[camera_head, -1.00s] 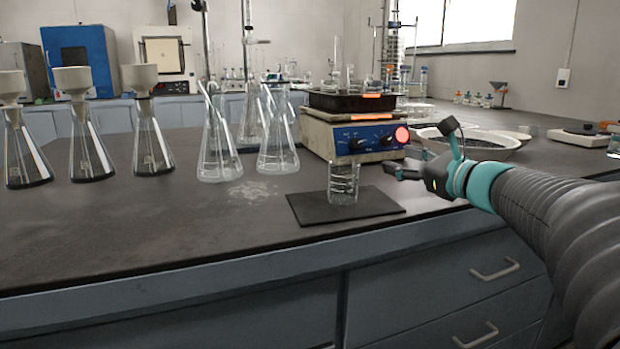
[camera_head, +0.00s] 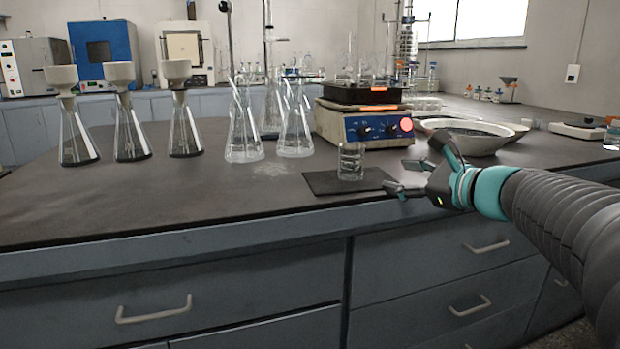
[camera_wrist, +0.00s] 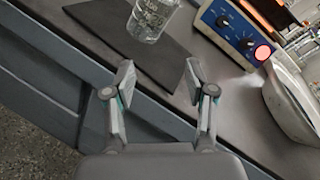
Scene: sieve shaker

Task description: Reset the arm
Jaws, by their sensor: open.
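My gripper (camera_head: 400,177) is open and empty at the bench's front edge, to the right of a dark mat. In the wrist view my gripper (camera_wrist: 160,85) shows two spread fingers with nothing between them. A glass beaker (camera_head: 350,162) stands upright on the dark mat (camera_head: 322,184), apart from the fingers. The beaker (camera_wrist: 152,18) and mat (camera_wrist: 100,22) also show at the top of the wrist view.
A blue-fronted heating device (camera_head: 350,128) with a glowing red dial stands behind the beaker. Bowls (camera_head: 470,142) stand behind the gripper. Flasks (camera_head: 243,135) and funnel-topped flasks (camera_head: 185,130) stand left. Drawers (camera_head: 440,265) lie below the bench edge (camera_head: 250,225).

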